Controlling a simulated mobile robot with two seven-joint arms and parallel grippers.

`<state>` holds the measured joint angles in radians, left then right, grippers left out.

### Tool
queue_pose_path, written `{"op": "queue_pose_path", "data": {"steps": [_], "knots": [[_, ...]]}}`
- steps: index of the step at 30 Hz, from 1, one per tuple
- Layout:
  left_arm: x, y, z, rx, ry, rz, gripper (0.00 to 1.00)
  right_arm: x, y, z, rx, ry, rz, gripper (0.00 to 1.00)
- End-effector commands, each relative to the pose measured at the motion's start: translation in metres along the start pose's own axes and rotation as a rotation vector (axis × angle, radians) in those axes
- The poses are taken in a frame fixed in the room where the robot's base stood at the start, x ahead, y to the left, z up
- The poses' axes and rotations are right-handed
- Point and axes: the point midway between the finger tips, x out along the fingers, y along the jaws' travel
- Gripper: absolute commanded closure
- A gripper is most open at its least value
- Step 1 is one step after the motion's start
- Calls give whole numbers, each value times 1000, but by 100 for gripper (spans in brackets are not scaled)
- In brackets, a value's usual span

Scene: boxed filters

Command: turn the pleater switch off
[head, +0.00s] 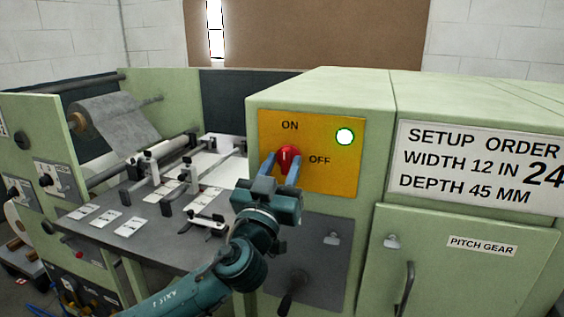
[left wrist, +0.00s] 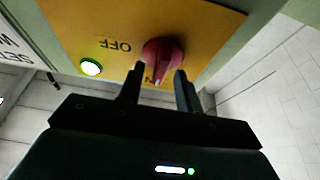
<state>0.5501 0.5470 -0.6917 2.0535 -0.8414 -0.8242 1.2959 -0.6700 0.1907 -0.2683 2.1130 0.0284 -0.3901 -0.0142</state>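The red pleater switch knob (head: 289,153) sits on a yellow panel (head: 343,180) on the green machine, with ON printed above it and OFF to its right. Its white mark points up, toward ON. A round indicator (head: 345,137) on the panel glows white with a green rim. My left gripper (head: 281,165) is at the knob with one finger on each side. In the left wrist view, the fingers (left wrist: 159,80) are apart with the red knob (left wrist: 163,55) between their tips, and they do not look closed on it. My right gripper is out of view.
A sign with setup order text (head: 480,165) is right of the panel. Below are a door labelled pitch gear (head: 483,245) and a dark handle (head: 405,287). At left, a grey worktop (head: 150,255) carries clamps and cards, with a filter-media roll (head: 105,115) behind.

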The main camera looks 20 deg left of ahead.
Motion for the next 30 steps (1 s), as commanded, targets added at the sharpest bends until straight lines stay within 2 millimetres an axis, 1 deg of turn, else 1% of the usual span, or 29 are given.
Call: {"op": "queue_pose_path", "data": {"steps": [8,18,21,30], "knots": [[1,0,1,0,-1,1,65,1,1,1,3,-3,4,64],[1,0,0,0,-1,1,93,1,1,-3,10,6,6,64],[1,0,0,0,-1,1,100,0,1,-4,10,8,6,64],[1,0,0,11,-1,4,100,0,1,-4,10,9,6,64]]}}
